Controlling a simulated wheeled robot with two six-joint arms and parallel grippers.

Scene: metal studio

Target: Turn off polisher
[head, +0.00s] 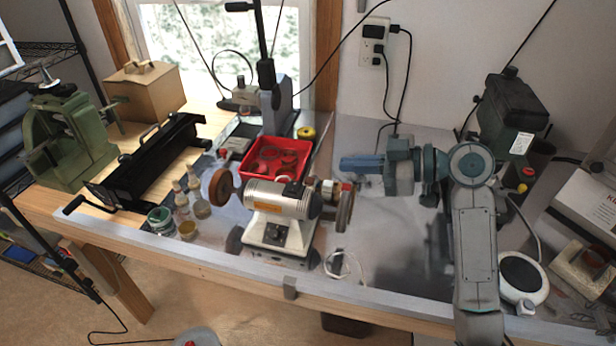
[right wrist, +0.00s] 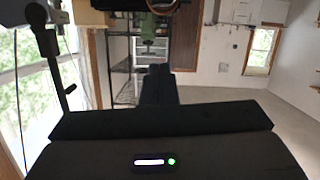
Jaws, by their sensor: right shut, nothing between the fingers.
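The polisher (head: 280,203) stands near the bench's front edge, left of centre in the head view. It has a silver motor body on a white base, with a brown wheel (head: 221,187) at the left and another wheel (head: 345,211) at the right. A dark switch panel (head: 275,235) sits on the front of the base; its switch position is too small to tell. My right gripper (head: 345,163) is shut and empty, raised behind and right of the polisher, pointing left and apart from it. Its dark fingers (right wrist: 160,85) show in the right wrist view. My left gripper is out of view.
A red tray (head: 300,147) stands behind the polisher. Small jars and bottles (head: 182,205) stand left of it, beside a long black machine (head: 148,165). A white round device (head: 523,281) is at the right. The grey bench top right of the polisher is mostly clear.

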